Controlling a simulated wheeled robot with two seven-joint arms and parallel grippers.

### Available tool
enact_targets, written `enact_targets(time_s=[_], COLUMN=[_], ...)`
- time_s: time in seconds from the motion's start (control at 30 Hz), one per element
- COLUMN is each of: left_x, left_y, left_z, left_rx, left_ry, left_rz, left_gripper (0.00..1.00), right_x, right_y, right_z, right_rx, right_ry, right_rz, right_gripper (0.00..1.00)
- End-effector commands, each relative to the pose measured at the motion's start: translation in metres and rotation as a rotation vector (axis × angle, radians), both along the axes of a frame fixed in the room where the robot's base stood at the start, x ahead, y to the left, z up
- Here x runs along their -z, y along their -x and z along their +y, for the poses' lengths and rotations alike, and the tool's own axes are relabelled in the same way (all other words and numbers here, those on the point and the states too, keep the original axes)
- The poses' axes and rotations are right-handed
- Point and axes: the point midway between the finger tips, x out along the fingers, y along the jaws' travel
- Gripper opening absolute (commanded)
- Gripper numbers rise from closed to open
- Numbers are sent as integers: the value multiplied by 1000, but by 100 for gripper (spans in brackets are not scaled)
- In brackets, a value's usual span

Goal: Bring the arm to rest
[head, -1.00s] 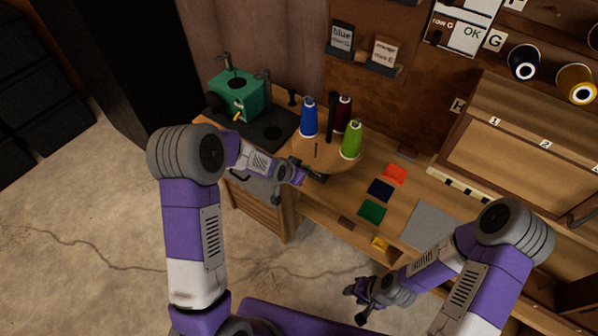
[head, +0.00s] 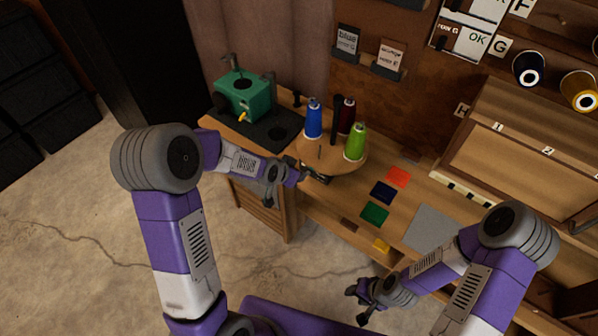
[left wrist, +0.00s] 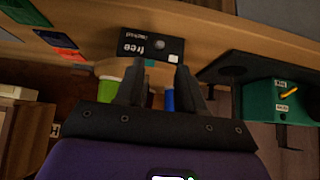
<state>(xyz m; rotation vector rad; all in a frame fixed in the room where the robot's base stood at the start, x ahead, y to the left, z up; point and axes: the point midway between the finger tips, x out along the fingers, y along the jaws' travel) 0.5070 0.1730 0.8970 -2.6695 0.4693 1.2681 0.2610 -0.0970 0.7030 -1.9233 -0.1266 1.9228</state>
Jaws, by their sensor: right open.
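My left gripper (head: 297,170) is at the front of the round wooden spool stand (head: 331,168). In the left wrist view its two fingers (left wrist: 158,84) are apart, with nothing seen held between them. A black card reading "free" (left wrist: 150,45) shows beyond the fingertips; I cannot tell whether they touch it. A blue (head: 313,120), a dark red (head: 346,115) and a green spool (head: 355,142) stand on the stand. My right gripper (head: 362,296) is open and empty, low in front of the bench.
A green machine (head: 243,96) sits on a dark mat at the bench's left end. Coloured swatches (head: 383,192) and a grey pad (head: 433,228) lie on the bench (head: 330,208). A wooden cabinet (head: 525,155) stands right. The floor (head: 75,225) at left is open.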

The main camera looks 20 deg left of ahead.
Motion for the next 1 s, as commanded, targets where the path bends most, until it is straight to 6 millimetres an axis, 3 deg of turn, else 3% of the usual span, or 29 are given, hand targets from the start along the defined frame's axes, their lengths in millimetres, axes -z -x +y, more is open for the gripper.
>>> enact_targets(time_s=[0.67,0.77,0.83,1.0], left_x=[0,23,53,132], left_y=[6,20,41,122], left_z=[0,-6,-14,-41], left_rx=[-3,-26,-60,-198], left_ry=[4,34,74,193], left_rz=[11,69,146,402], left_gripper=[38,38,38,38], right_x=[-1,-1,-1,-1], right_y=[0,0,0,0], right_z=[0,0,0,0], right_rx=[0,0,0,0], right_ry=[0,0,0,0], right_rz=[0,0,0,0], right_gripper=[43,43,43,43])
